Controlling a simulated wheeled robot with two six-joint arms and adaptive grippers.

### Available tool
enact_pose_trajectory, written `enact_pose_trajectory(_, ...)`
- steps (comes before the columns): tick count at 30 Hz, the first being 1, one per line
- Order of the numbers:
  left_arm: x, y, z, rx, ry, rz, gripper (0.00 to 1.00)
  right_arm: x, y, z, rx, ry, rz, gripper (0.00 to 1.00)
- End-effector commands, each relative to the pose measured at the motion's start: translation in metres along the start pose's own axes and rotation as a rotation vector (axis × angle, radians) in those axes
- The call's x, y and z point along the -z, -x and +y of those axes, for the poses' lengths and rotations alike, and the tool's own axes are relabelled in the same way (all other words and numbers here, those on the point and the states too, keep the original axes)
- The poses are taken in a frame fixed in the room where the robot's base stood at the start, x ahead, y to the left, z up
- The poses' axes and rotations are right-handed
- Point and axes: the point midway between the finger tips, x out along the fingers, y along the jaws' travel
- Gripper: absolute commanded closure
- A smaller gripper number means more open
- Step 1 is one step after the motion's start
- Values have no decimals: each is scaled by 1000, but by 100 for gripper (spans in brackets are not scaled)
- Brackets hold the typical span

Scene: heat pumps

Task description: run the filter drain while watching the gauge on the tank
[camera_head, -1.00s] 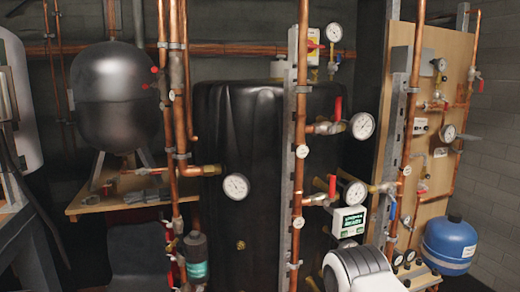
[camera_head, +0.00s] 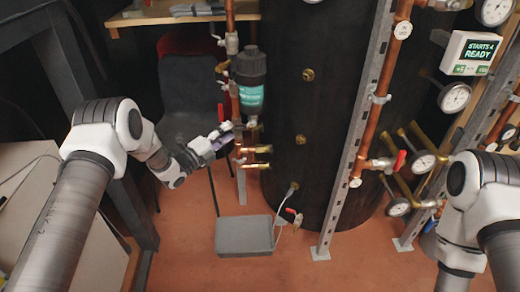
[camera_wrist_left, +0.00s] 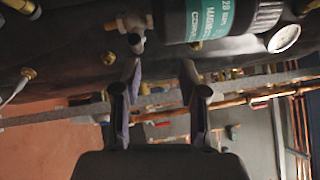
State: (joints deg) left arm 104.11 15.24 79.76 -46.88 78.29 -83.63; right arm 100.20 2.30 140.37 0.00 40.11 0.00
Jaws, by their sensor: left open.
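The filter (camera_head: 250,82) is a dark canister with a teal label, upright on copper pipework in front of the black tank (camera_head: 315,110). A small brass fitting (camera_head: 252,122) sits under it. In the left wrist view the filter (camera_wrist_left: 238,18) shows close beyond the fingers, with a metal fitting (camera_wrist_left: 133,35) beside it. My left gripper (camera_head: 222,137) is just left of and below the filter; its fingers (camera_wrist_left: 161,67) are apart with nothing between them. A round white gauge (camera_wrist_left: 284,37) shows in the wrist view; I cannot tell whether it is the tank's. My right gripper is out of view.
A metal upright (camera_head: 360,120) with pipes and several gauges stands to the right. A dark chair (camera_head: 188,95) stands behind my left gripper.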

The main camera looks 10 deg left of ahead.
Motion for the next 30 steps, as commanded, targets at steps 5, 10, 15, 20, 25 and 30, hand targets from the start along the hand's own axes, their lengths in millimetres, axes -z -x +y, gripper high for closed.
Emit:
enact_pose_trajectory(5,-6,8,36,9,-3,-22,58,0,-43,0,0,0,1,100)
enact_pose_trajectory(10,-6,-8,33,8,-3,-20,58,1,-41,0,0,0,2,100)
enact_pose_trajectory(15,-6,-42,34,8,-2,-20,58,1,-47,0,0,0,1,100)
enact_pose_trajectory(20,-7,-64,34,5,0,-20,58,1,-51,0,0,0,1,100)
enact_pose_trajectory(25,-8,-70,32,4,3,-23,58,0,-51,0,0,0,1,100)
enact_pose_trajectory(30,-8,-70,32,4,3,-23,75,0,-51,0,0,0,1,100)
